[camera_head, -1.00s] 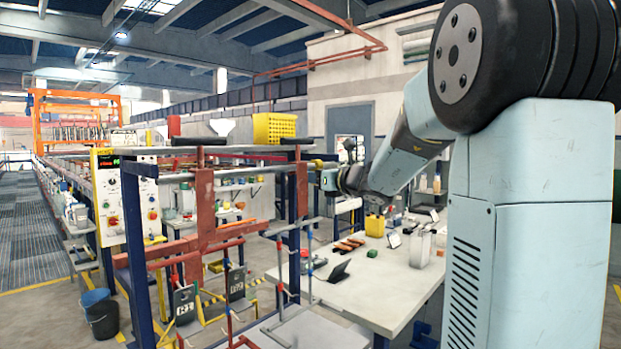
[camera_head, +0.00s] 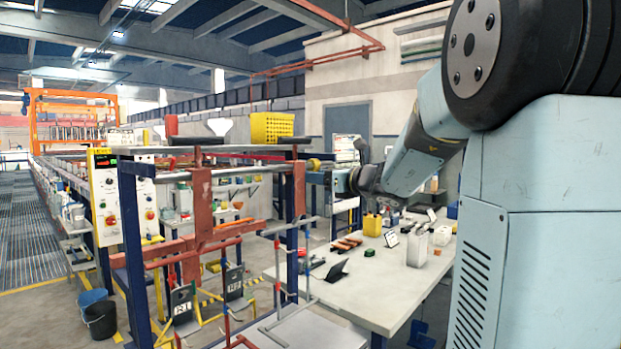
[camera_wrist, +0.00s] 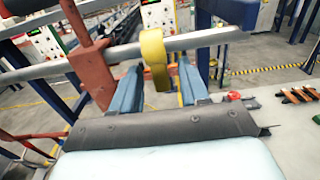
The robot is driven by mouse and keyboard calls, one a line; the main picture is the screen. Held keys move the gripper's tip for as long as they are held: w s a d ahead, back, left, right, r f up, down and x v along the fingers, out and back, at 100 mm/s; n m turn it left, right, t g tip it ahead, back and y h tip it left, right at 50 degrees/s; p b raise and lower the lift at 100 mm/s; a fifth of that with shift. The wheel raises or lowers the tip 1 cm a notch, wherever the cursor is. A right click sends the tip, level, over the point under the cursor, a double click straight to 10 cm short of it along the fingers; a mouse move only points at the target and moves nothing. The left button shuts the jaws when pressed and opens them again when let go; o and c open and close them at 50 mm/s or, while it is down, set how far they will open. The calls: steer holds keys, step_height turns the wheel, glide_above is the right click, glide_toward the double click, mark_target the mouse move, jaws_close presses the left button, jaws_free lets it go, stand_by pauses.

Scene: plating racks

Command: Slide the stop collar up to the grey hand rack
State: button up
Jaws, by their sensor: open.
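A yellow ring (camera_wrist: 154,62), which I take for the stop collar, sits around a grey horizontal bar (camera_wrist: 205,40) in the wrist view. My gripper (camera_wrist: 159,78) is open, with one blue finger on each side of the ring; contact is not clear. In the head view the collar (camera_head: 314,164) is at the bar's right end, by my gripper (camera_head: 322,178). A red-brown hanger (camera_wrist: 87,55) is on the bar left of the collar, with a gap between. I cannot pick out a grey hand rack with certainty.
A white worktable (camera_head: 385,285) with a yellow jug (camera_head: 372,224) and small items stands below my arm. A yellow basket (camera_head: 271,128) sits on the frame's top. Blue uprights (camera_head: 135,250) and hanging racks crowd the left side. Buckets (camera_head: 100,318) stand on the floor.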

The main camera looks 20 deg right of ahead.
steer(key=v, duration=0.9)
steer(key=shift+s+d, duration=0.25)
steer(key=shift+s, duration=0.05)
